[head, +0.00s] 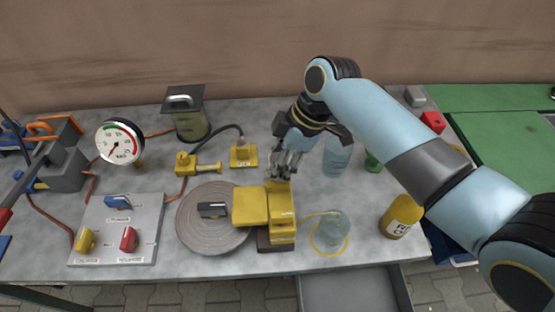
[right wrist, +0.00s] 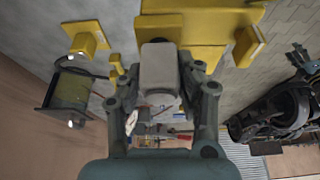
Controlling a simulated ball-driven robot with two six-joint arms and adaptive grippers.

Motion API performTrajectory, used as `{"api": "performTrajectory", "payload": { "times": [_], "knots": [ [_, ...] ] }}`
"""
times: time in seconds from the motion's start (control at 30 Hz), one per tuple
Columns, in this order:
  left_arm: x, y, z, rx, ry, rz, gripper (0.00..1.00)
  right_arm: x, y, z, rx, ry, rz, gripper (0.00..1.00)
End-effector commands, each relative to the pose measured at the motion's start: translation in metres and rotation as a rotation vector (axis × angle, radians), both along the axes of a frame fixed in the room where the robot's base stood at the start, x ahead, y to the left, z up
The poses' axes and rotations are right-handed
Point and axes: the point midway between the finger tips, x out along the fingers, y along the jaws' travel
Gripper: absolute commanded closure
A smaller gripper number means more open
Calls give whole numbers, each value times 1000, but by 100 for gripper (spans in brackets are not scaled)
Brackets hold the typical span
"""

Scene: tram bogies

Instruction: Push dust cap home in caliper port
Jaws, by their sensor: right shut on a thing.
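The yellow caliper (head: 250,207) sits at the right edge of a round grey disc and also fills the top of the right wrist view (right wrist: 205,32). My right gripper (head: 283,168) is just above the caliper's back right part. In the right wrist view its fingers (right wrist: 158,82) are closed around a light grey blunt piece (right wrist: 158,66), which appears to be the dust cap. The caliper port is hidden behind the fingers and this piece, so I cannot tell whether the piece touches it. My left gripper is not in view.
A glass jar (head: 331,232) and a yellow bottle (head: 402,215) stand right of the caliper. A gauge (head: 119,143), a switch panel (head: 148,242) and a lidded canister (head: 186,118) are left. An open drawer (head: 350,292) juts out in front.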

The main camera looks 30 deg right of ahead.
Motion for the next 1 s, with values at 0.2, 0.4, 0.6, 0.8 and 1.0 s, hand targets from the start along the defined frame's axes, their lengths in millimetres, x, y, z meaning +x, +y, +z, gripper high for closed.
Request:
{"api": "performTrajectory", "payload": {
  "times": [0.2, 0.4, 0.6, 0.8, 1.0],
  "knots": [
    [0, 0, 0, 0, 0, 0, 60, 0, 0, 0, 0, 0, 0, 94],
    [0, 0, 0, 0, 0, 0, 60, 0, 0, 0, 0, 0, 0, 94],
    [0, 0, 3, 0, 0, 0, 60, 0, 0, 1, 0, 0, 0, 94],
    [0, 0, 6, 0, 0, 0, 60, 0, 0, 0, 0, 0, -1, 94],
    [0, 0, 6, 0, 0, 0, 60, 0, 0, 0, 0, 0, 0, 94]
  ]
}}
